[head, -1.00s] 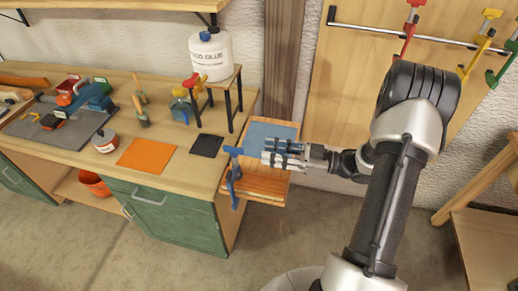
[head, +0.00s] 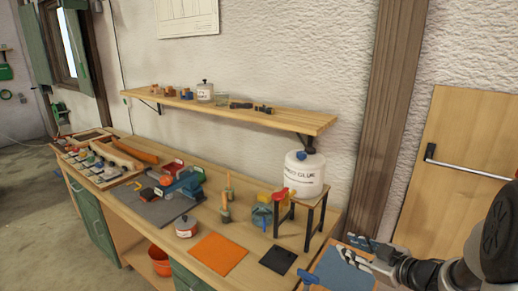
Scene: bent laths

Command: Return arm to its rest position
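My gripper (head: 362,252) is at the lower right of the head view, beside the right end of the workbench and above a blue-grey mat (head: 345,268). Its fingers show small and partly overlap the mat, so I cannot tell whether they are open or shut. No held thing can be made out. My arm runs from the gripper to the right edge, where it is cut off by the frame.
The workbench (head: 150,240) holds an orange sheet (head: 219,254), a dark sheet (head: 278,260) and a glue container (head: 304,175) on a small stand. A wall shelf (head: 230,112) hangs above. A wooden panel with a bar (head: 470,165) is behind my arm.

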